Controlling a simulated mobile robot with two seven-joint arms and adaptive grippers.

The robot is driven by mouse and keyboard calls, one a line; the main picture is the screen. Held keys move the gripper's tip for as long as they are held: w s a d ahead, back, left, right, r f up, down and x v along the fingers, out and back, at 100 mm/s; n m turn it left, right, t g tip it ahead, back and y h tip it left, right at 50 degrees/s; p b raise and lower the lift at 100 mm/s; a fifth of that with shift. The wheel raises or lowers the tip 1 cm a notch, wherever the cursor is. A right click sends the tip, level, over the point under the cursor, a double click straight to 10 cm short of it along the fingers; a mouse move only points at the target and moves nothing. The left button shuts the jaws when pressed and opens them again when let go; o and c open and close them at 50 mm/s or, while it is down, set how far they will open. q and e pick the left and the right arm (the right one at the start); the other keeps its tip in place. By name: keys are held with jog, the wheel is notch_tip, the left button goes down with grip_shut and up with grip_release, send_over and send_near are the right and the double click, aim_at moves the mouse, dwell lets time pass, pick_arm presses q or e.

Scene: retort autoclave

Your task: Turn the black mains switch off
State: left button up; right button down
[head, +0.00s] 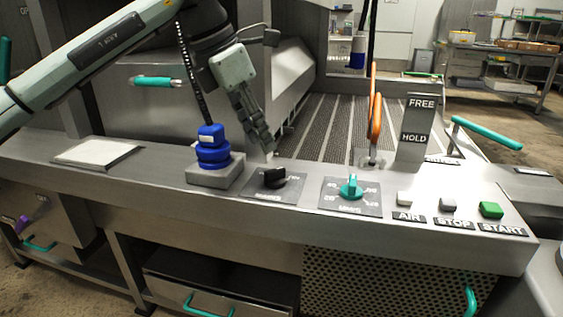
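The black mains switch (274,177) is a dark rotary knob on a grey label plate on the front console. Its pointer lies roughly crosswise, and the plate's lettering is too small to read. My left gripper (269,154) comes down from the upper left with its fingertips just above and behind the knob. A small gap seems to show between the tips and the knob. The fingers overlap from this angle, so I cannot tell whether they are open or shut. My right gripper is not in view.
A blue stacked knob (212,147) on a grey block stands left of the switch. A teal dial (351,187) sits to its right, then the AIR, STOP and green START (491,210) buttons. An orange-handled lever (375,118) rises behind, beside the FREE/HOLD plate (416,125).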

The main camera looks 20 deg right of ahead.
aim_at(275, 169)
pick_arm(q)
jog(key=x, duration=0.7)
jog(key=shift+f, duration=0.2)
grip_shut()
